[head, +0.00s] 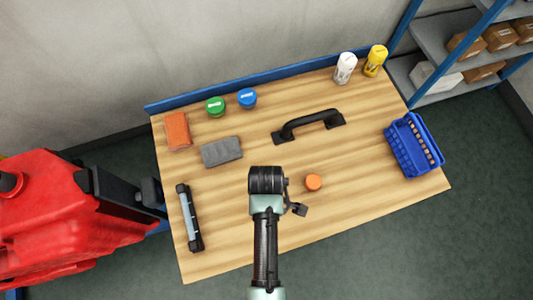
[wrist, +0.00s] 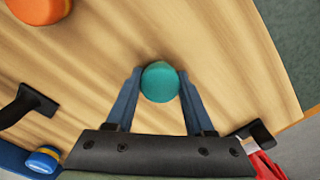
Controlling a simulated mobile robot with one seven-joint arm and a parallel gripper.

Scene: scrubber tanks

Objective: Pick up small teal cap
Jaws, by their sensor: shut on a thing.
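The small teal cap (wrist: 160,84) is round and sits between the two blue fingers of my gripper (wrist: 159,73) in the wrist view. The fingers are shut on it, one on each side. I cannot tell whether the cap rests on the wooden table (wrist: 215,65) or is held just above it. In the head view my arm hides the cap and the fingertips, which are over the front middle of the table (head: 350,205).
An orange cap (head: 314,182) lies just right of my arm. A black handle (head: 310,120), grey block (head: 222,151), orange block (head: 178,131), green-lidded jar (head: 215,105), blue-lidded jar (head: 247,97) and dark tube (head: 189,217) surround it. A blue basket (head: 413,146) stands right. The front right table is clear.

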